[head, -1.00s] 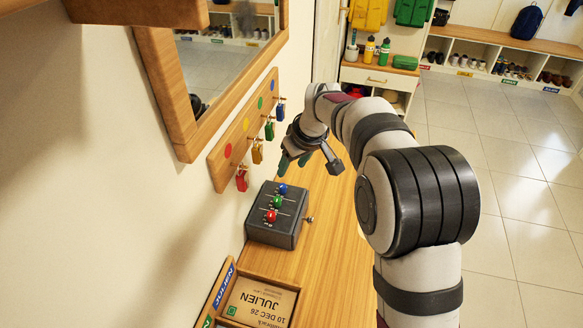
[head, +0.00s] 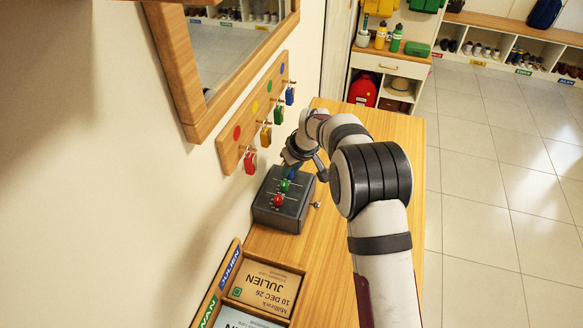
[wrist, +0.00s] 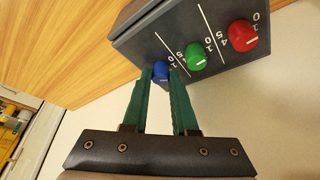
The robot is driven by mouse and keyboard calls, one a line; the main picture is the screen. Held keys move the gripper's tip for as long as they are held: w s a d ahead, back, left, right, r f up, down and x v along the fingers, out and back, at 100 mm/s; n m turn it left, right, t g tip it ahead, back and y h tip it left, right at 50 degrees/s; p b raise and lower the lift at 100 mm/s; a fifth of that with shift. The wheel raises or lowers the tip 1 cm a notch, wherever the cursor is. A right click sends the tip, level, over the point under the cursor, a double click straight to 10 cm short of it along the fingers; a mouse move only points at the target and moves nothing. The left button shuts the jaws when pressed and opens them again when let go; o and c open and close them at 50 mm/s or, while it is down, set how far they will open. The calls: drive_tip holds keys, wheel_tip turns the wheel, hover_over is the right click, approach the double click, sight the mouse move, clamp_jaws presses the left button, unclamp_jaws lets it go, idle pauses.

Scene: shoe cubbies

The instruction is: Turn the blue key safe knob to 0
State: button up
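The key safe (head: 282,214) is a dark grey box on the wooden counter. On its face are a red knob (head: 279,200), a green knob (head: 285,185) and a blue knob (head: 291,173), each beside white scale marks. In the wrist view, the blue knob (wrist: 160,73) shows between the two green fingertips of my gripper (wrist: 160,78). The fingers are apart, one on each side of the knob; whether they touch it I cannot tell. The blue pointer's exact setting is too small to read. In the head view my wrist partly hides the blue knob.
Coloured keys hang on a wooden rack (head: 250,118) on the wall, close above the safe, below a wood-framed mirror (head: 190,120). A wooden tray (head: 238,262) with a JULIEN card (head: 268,285) sits nearer. A small lever (head: 316,205) sticks out of the safe's right side.

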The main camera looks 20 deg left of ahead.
clamp_jaws()
drive_tip(key=shift+n, duration=0.3)
drive_tip(key=n, duration=0.1)
drive_tip(key=n+g+y, duration=0.1)
drive_tip(key=n, duration=0.1)
drive_tip(key=shift+w+d+n, duration=0.1)
drive_tip(key=shift+w+n, duration=0.05)
drive_tip(key=shift+n, duration=0.15)
drive_tip(key=shift+n+g, duration=1)
drive_tip(key=shift+n, duration=1)
drive_tip(key=o, duration=0.6)
unclamp_jaws()
drive_tip(key=shift+r, duration=0.1)
